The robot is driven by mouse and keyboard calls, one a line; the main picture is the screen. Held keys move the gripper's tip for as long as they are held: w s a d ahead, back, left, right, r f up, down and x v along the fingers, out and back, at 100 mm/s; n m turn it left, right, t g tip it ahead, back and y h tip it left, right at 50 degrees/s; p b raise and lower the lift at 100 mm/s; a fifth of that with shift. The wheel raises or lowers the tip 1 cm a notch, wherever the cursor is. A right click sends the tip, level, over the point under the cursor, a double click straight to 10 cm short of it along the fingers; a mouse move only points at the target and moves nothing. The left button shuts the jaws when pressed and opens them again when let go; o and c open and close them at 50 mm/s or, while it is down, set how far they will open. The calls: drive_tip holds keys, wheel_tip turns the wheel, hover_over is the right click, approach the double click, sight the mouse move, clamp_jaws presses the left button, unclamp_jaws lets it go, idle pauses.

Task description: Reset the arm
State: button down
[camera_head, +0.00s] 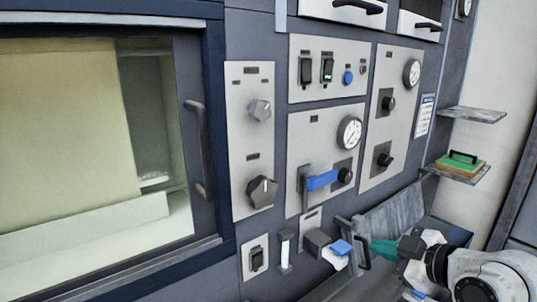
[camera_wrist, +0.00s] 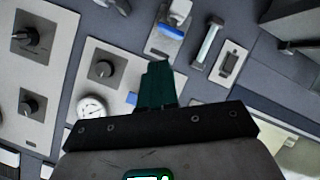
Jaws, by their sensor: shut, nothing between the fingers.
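My gripper (camera_head: 373,247) is at the lower right of the head view, its teal fingers pointing left. In the wrist view my gripper (camera_wrist: 159,66) shows its teal fingers pressed together with nothing held. In the head view the fingertips appear close to a small fixture with a blue part (camera_head: 341,247) low on the panel wall; I cannot tell whether they touch. The blue fixture also shows in the wrist view (camera_wrist: 170,32), above the fingertips and apart from them in the picture. My arm enters from the lower right corner.
The panel wall carries a blue lever (camera_head: 322,180), a gauge (camera_head: 349,132), knobs (camera_head: 262,191) and rocker switches (camera_head: 327,69). A glazed door with a dark handle (camera_head: 198,150) is at left. Shelves at right hold a green item (camera_head: 462,164). A grey sloped surface (camera_head: 395,221) lies behind the gripper.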

drive_tip(key=s+f+m+g+h, duration=0.1)
drive_tip(key=s+f+m+g, duration=0.15)
drive_tip(key=s+f, duration=0.4)
drive_tip(key=s+f+m+g+h, duration=0.1)
drive_tip(key=s+f+m, duration=0.2)
drive_tip(key=f, duration=0.6)
drive_tip(key=s+d+f+m+g+h, duration=0.1)
drive_tip(key=s+f+m+g, duration=0.1)
drive_tip(key=s+f, duration=0.3)
drive_tip(key=s+d+f+m+g+h, duration=0.2)
drive_tip(key=s+f, duration=0.3)
drive_tip(key=s, duration=0.8)
drive_tip(key=s+d+f+m+g+h, duration=0.1)
drive_tip(key=s+f+m+g, duration=0.2)
drive_tip(key=s, duration=0.7)
wheel_tip(320, 180, down, 3)
drive_tip(key=shift+d+r, duration=0.15)
drive_tip(key=shift+d, duration=0.15)
drive_tip(key=shift+m, duration=0.25)
